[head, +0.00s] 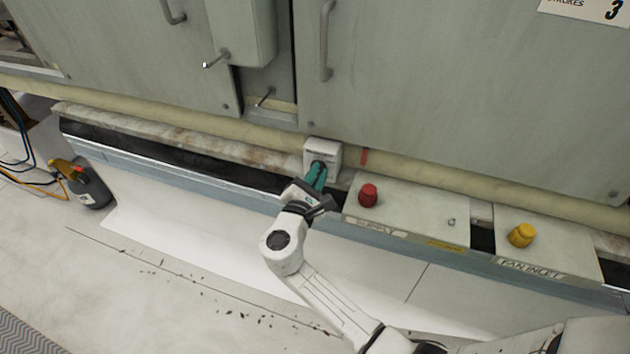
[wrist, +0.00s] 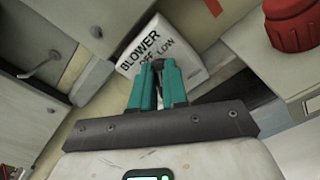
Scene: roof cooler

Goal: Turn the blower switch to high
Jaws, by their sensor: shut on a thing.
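The blower switch box (head: 322,152) is a small white box at the foot of the grey cabinet, in the middle of the head view. In the wrist view the box (wrist: 150,45) carries the words BLOWER, OFF and LOW; any other label is hidden. My gripper (head: 318,168) reaches the front of the box. In the wrist view its teal fingers (wrist: 158,68) are shut on the dark switch knob (wrist: 158,66), which is mostly hidden between them. I cannot tell which setting the knob points to.
A red knob (head: 368,194) on the SUPPLY box stands just right of my gripper. A yellow knob (head: 521,235) on the FAN INLET box is farther right. Cabinet handles (head: 326,45) jut out above.

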